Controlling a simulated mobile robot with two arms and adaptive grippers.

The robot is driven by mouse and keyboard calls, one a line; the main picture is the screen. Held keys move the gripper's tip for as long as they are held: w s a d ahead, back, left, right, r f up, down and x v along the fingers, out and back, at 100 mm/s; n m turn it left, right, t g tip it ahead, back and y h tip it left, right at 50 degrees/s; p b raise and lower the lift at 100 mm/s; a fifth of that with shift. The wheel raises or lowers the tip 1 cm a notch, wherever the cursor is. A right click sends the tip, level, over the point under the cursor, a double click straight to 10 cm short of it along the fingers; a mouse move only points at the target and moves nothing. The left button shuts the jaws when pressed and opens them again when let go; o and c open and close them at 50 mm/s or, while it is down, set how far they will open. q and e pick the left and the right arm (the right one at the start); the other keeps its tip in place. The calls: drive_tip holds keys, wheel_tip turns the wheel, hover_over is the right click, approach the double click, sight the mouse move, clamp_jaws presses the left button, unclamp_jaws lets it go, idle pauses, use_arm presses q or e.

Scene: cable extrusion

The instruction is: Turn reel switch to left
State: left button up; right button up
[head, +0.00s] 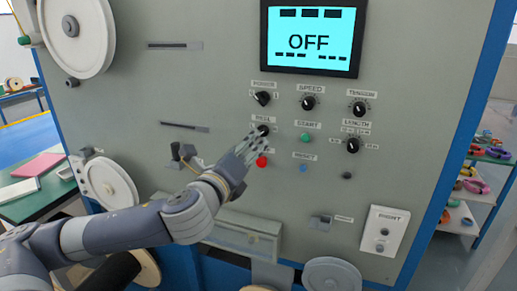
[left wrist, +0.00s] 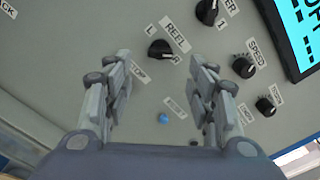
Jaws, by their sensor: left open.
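The reel switch (left wrist: 160,49) is a black knob under the REEL label, with L and R marked beside it, in the left wrist view. In the head view the reel switch (head: 263,130) is partly covered by my fingertips. Its exact pointing direction is hard to read. My left gripper (head: 258,143) reaches up from the lower left to the panel. In the left wrist view my left gripper (left wrist: 161,66) is open, one finger on each side of the knob's line, with nothing between them. Contact with the knob cannot be told. My right gripper is not in view.
The power knob (head: 262,98) is just above, and the speed knob (head: 308,103) is to the right. The green start button (head: 305,138), red button (head: 262,161) and blue reset button (head: 303,168) are close by. The screen (head: 312,38) reads OFF.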

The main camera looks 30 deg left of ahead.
sight(261, 132)
use_arm(q)
drive_tip(key=p+x, duration=0.3)
drive_tip(key=x, duration=0.5)
drive_tip(key=shift+p, duration=0.35)
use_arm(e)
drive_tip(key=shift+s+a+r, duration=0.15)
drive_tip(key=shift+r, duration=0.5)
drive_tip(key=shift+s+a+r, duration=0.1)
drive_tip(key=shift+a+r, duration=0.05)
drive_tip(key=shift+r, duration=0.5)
use_arm(q)
drive_tip(key=shift+w, duration=0.1)
drive_tip(key=c, duration=1)
